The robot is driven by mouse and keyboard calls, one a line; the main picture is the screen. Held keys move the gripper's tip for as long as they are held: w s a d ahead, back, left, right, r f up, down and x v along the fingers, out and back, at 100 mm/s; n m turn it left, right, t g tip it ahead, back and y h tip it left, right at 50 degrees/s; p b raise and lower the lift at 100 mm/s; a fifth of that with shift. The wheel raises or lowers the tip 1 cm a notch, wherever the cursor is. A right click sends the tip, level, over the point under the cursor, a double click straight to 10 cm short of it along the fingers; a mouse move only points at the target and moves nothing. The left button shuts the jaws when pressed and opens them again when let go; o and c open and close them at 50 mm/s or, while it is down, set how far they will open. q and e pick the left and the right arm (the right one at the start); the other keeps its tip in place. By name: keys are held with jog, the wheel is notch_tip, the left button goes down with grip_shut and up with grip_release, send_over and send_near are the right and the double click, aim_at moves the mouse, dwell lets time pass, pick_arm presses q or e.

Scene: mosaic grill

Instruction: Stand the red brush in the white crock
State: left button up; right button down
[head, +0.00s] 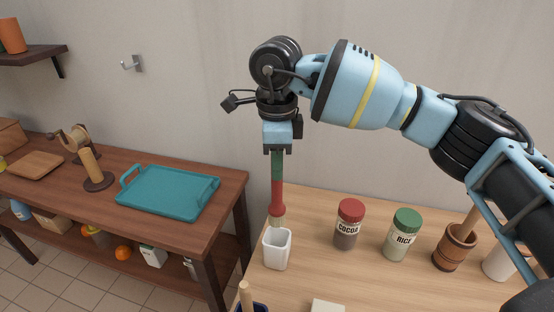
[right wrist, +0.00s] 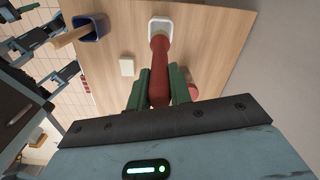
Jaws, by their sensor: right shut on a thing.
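The red brush (head: 277,192) hangs upright, bristles down, in my right gripper (head: 277,152). The gripper's green fingers are shut on its handle. The bristle end is at the mouth of the white crock (head: 276,252); I cannot tell whether it is just above or slightly inside the rim. The crock stands upright on the light wooden table. In the right wrist view the red handle (right wrist: 159,72) lies between the green fingers (right wrist: 159,88), and the white crock (right wrist: 160,22) shows beyond it. My left gripper cannot be made out.
A cocoa jar (head: 348,225), a rice jar (head: 402,236) and a wooden mortar (head: 455,248) stand right of the crock. A dark blue pot (right wrist: 88,28) with a wooden handle and a pale block (head: 327,306) are nearer. A teal tray (head: 170,192) lies on the left bench.

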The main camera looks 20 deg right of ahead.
aim_at(277, 204)
jog(key=shift+f, duration=1.1)
pick_arm(q)
jog(key=shift+s+d+f+b, duration=0.1)
jog(key=shift+s+f+b, duration=0.1)
jog(key=shift+f+b, duration=0.45)
jog(key=shift+s+f+b, duration=0.2)
jog(key=shift+f+b, duration=0.45)
pick_arm(e)
jog(key=shift+w+f, duration=0.1)
jog(key=shift+f, duration=4.8)
jog(key=c, duration=1.2)
grip_release()
pick_arm(q)
jog(key=shift+s+f+g, duration=0.15)
jog(key=shift+g, duration=0.15)
pick_arm(e)
jog(key=shift+r, duration=3.9)
